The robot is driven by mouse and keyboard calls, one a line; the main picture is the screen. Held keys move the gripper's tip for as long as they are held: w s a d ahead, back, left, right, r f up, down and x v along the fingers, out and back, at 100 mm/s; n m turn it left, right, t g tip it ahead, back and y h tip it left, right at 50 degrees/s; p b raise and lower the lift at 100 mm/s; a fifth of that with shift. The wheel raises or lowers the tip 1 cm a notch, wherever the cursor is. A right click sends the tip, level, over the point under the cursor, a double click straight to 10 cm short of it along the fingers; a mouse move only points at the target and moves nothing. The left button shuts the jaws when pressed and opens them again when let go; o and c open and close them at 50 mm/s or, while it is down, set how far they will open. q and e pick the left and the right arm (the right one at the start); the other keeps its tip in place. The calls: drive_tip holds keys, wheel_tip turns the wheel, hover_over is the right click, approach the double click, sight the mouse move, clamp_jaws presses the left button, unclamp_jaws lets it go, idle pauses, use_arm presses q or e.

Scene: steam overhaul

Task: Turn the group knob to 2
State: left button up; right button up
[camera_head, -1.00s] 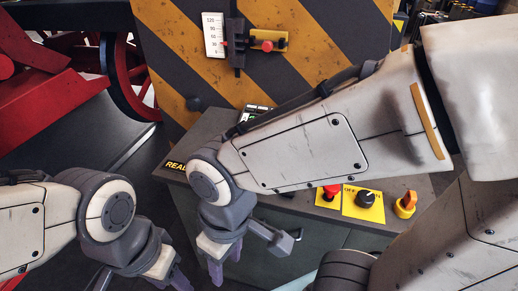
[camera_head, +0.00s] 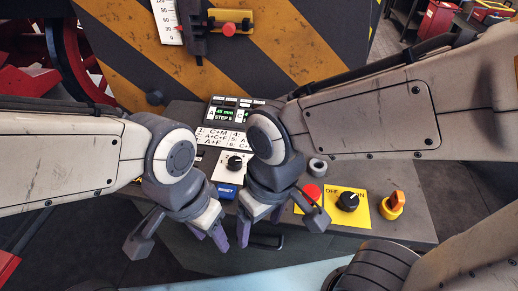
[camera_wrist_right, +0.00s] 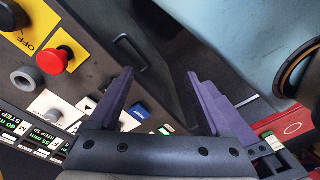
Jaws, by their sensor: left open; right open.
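The black knob (camera_head: 234,163) sits on a white plate on the console, just behind the gap between my two wrists. Its pointer setting is too small to read. A white card (camera_head: 216,138) behind it lists numbered letter groups, partly hidden by my right wrist. My left gripper (camera_head: 180,241) is open and empty, in front and to the left of the knob. My right gripper (camera_head: 279,228) is open and empty, in front and to the right of it. In the right wrist view its fingers (camera_wrist_right: 160,95) are spread apart with nothing between them.
A blue button (camera_head: 227,191) lies in front of the knob. A red button (camera_head: 312,191), a black OFF/ON knob (camera_head: 348,201) and an orange switch (camera_head: 393,203) stand to the right. A lit display (camera_head: 226,113) is behind. A striped panel (camera_head: 270,50) rises at the back.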

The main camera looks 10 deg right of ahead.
drive_tip(key=w+a+r+m, duration=0.1)
drive_tip(key=w+m, duration=0.4)
drive_tip(key=m, duration=0.1)
drive_tip(key=m+t+y+p, duration=0.2)
drive_tip(key=m+y+p, duration=0.1)
drive_tip(key=m, duration=2)
approach(235, 161)
drive_tip(key=b+x, duration=0.1)
drive_tip(key=x, duration=0.7)
drive_tip(key=shift+w+a+f, duration=0.1)
drive_tip(key=shift+f, duration=0.1)
clamp_jaws()
drive_tip(key=shift+n, duration=0.3)
